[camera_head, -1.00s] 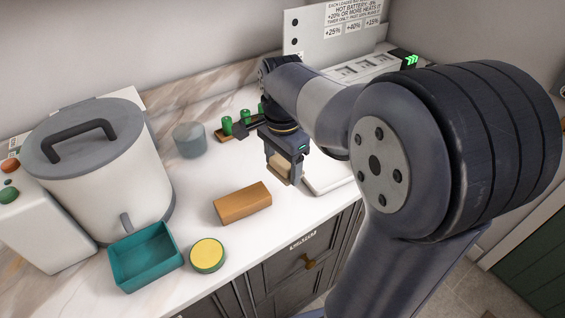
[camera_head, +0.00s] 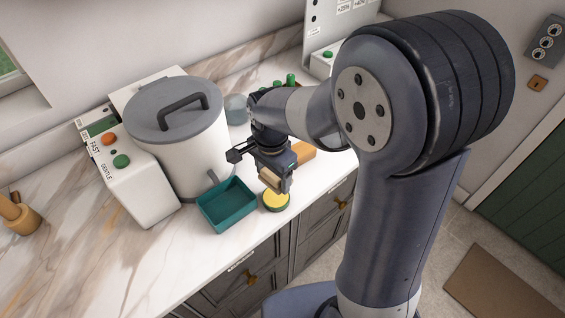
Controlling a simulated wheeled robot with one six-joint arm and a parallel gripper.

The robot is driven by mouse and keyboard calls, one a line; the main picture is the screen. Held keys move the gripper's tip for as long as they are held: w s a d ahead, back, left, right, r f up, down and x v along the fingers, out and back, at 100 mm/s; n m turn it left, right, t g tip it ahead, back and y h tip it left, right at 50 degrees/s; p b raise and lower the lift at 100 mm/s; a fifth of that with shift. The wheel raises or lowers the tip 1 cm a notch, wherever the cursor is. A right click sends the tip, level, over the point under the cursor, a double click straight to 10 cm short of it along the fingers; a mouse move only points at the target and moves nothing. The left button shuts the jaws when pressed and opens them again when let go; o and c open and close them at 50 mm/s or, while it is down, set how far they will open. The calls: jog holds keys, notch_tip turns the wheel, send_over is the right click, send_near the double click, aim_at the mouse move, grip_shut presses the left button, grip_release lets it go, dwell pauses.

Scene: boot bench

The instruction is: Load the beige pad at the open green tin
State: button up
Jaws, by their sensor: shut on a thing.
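My gripper (camera_head: 274,184) is shut on the beige pad (camera_head: 267,180). It holds the pad above the counter, just over the back edge of the open green tin as I see it. The small round tin (camera_head: 277,203) has a green rim and a yellow top surface, and stands near the counter's front edge. The pad appears apart from the tin, though the exact height of the gap is hard to tell. The gripper's fingers and body hide part of the pad.
A teal open tray (camera_head: 232,222) stands just left of the tin. A large lidded pot (camera_head: 190,150) and a control box (camera_head: 150,188) stand behind it.

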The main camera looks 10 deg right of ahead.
aim_at(274, 198)
jog(key=shift+f+b, duration=2.45)
jog(key=shift+f, duration=0.65)
jog(key=shift+s+f+b, duration=0.1)
jog(key=shift+f+b, duration=0.3)
jog(key=shift+f, duration=0.15)
jog(key=shift+r, duration=0.1)
notch_tip(274, 198, up, 7)
jog(key=p, duration=0.5)
jog(key=shift+p, duration=0.35)
dwell(0.3)
